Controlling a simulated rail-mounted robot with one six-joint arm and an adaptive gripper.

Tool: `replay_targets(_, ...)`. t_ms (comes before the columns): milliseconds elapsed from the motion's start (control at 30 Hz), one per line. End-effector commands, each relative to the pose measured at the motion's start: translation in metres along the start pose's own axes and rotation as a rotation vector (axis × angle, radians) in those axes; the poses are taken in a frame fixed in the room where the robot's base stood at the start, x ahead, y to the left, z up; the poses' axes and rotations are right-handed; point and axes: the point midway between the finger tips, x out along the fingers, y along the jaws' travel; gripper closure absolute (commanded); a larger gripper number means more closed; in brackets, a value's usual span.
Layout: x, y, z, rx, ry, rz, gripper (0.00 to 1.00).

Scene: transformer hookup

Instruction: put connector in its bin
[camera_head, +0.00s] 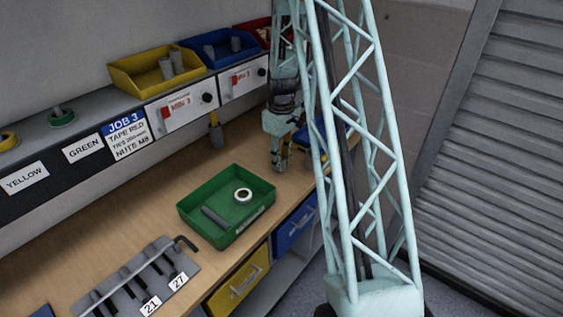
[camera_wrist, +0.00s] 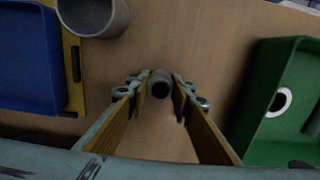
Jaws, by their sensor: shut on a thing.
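A small grey hollow connector (camera_wrist: 160,84) stands between the fingertips of my gripper (camera_wrist: 158,88) in the wrist view, its open end facing the camera. My gripper is shut on it. In the head view my gripper (camera_head: 280,158) points down low over the bench, to the right of and behind the green tray (camera_head: 184,210); the connector is hard to make out there. On the shelf stand a yellow bin (camera_head: 130,84) with grey cylinders, a blue bin (camera_head: 208,54) with a grey piece, and a red bin (camera_head: 250,30), partly hidden by my arm.
The green tray holds a white ring (camera_head: 243,195) and a grey cylinder (camera_head: 216,217). A blue container (camera_wrist: 28,60) with yellow beside it and a wider grey tube (camera_wrist: 92,16) are left in the wrist view. A tool rack (camera_head: 190,268) stands at the front.

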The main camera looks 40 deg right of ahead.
Motion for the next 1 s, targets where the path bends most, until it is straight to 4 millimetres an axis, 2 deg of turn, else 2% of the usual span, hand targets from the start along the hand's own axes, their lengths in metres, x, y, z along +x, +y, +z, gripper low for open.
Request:
replay_targets(33,0.002,0.000,0.000,0.000,0.000,0.000,0.90)
replay_targets(67,0.002,0.000,0.000,0.000,0.000,0.000,0.78)
replay_targets(200,0.001,0.000,0.000,0.000,0.000,0.000,0.66)
replay_targets(700,-0.003,0.000,0.000,0.000,0.000,0.000,0.66)
replay_targets(1000,-0.029,0.001,-0.001,0.000,0.001,0.001,0.66)
